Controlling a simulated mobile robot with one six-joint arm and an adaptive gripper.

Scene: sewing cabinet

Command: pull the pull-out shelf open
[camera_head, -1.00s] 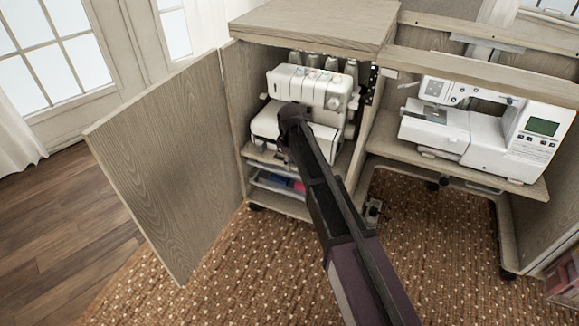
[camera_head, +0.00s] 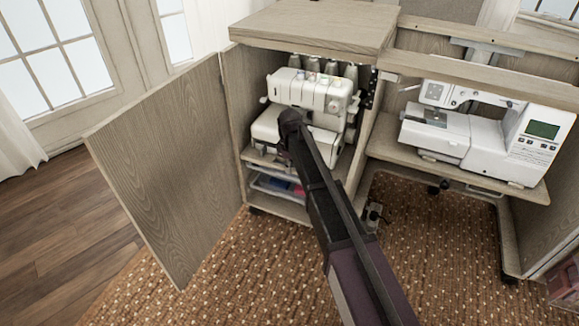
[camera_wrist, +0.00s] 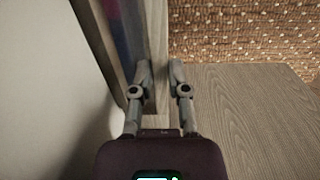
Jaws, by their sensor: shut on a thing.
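The pull-out shelf (camera_head: 260,158) is a light wood board inside the open left cabinet. A white serger (camera_head: 311,92) stands on it. My gripper (camera_wrist: 159,76) is at the shelf's front, below the serger. In the wrist view its two fingers are shut on the shelf's front edge (camera_wrist: 158,35), one finger on each side. In the head view my own arm hides the fingertips and part of the shelf's front edge.
The wooden cabinet door (camera_head: 170,165) stands wide open at the left. A clear tray (camera_head: 277,186) with coloured things sits below the shelf. A white sewing machine (camera_head: 485,130) stands on the right side. The carpet (camera_head: 240,270) in front is clear.

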